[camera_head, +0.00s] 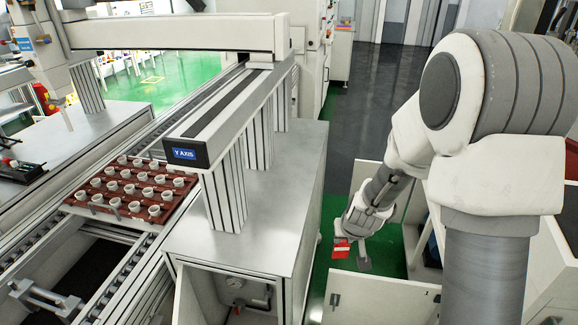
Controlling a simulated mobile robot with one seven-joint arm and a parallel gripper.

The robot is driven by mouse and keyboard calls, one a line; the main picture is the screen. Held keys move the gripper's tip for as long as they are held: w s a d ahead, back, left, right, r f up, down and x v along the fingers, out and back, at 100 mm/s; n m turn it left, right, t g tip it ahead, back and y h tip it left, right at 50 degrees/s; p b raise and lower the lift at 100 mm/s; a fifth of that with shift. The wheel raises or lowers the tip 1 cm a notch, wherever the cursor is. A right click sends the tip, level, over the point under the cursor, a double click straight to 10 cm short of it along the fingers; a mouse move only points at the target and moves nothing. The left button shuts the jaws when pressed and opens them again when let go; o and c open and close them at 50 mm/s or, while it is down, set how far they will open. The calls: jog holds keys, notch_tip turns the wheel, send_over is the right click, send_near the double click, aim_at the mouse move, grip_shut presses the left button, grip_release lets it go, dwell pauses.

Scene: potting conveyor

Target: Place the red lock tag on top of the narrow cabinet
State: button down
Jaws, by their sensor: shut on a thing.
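My gripper (352,252) hangs at the end of my arm, right of centre, over the green floor strip and the aisle. It is shut on the red lock tag (341,249), a small red piece with a pale band. The tag is held in the air, above and behind a white panel with a small dark latch (380,301). A white cabinet (537,262) stands at the right, partly hidden behind my arm. I cannot tell whether it is the narrow cabinet. Blue and red items show low in an opening beside it.
A metal-topped machine bench (276,214) with a gantry beam marked Y AXIS (190,153) stands left of my gripper. A brown tray (80,203) of white pots sits on the conveyor at the left. The dark aisle floor (385,95) behind is clear.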

jog(key=w+a+r+n+g+p, duration=0.1)
jog(key=w+r, duration=0.6)
jog(key=w, duration=0.3)
jog(key=w+a+r+n+p, duration=0.1)
jog(key=w+a+r, duration=0.1)
jog(key=w+r, duration=0.65)
jog(key=w+a+f+p, duration=0.2)
jog(key=w+a+f, duration=0.4)
jog(key=a+f, duration=0.4)
jog(key=shift+a+f+y, duration=0.2)
jog(key=shift+f+y, duration=0.2)
jog(key=shift+f, duration=0.6)
jog(key=shift+f, duration=0.2)
jog(key=c, duration=0.7)
grip_release()
jog(key=shift+r, duration=0.1)
